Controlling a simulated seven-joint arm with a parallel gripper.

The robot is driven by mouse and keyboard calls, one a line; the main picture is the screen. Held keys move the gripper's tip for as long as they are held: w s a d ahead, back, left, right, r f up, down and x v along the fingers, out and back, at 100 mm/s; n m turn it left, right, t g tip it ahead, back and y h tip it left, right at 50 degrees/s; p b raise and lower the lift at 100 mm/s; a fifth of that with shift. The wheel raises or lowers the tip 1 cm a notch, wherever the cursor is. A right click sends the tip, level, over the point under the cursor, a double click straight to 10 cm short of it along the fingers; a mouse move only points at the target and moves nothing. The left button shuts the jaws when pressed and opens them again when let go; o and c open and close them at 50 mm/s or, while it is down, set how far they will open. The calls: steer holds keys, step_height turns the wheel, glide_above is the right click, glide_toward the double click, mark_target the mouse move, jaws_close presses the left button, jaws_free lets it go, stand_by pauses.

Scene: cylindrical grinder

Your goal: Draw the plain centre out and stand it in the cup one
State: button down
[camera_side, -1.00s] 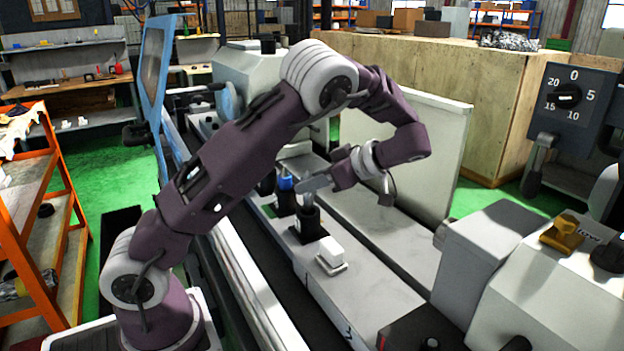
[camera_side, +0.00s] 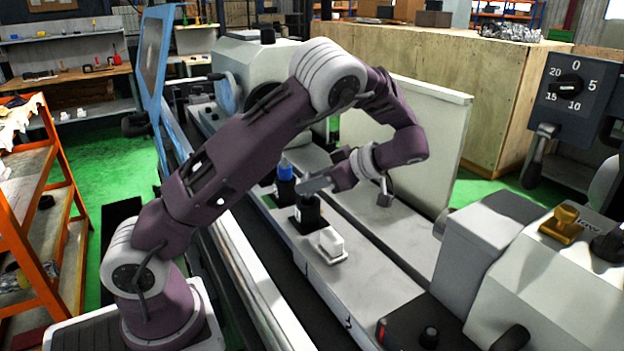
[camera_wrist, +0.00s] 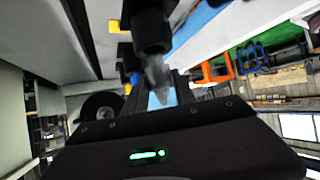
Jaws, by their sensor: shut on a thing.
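The plain grey centre (camera_wrist: 157,72) is between my fingers in the wrist view, its tapered end toward my gripper and its other end in a black cup (camera_wrist: 151,28). In the side view that black cup (camera_side: 306,215) stands on the machine's grey bed. My gripper (camera_side: 308,186) is just above it, tilted, shut on the centre; it also shows in the wrist view (camera_wrist: 163,95). The fingers hide most of the centre in the side view. A blue-tipped piece (camera_side: 285,170) stands upright in another black holder (camera_side: 284,190) behind. I cannot read any cup number.
A white block (camera_side: 332,244) sits on the bed nearer the camera. A pale upright panel (camera_side: 425,140) rises behind my wrist. The grey machine head (camera_side: 490,240) stands at right. The bed between block and head is clear.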

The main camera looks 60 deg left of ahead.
steer(key=shift+f, duration=0.8)
steer(key=c, duration=0.9)
jaws_free()
steer(key=shift+c, duration=0.2)
steer(key=shift+d, duration=0.1)
steer(key=v, duration=0.6)
steer(key=shift+w+d+r, duration=0.2)
steer(key=shift+d, duration=0.1)
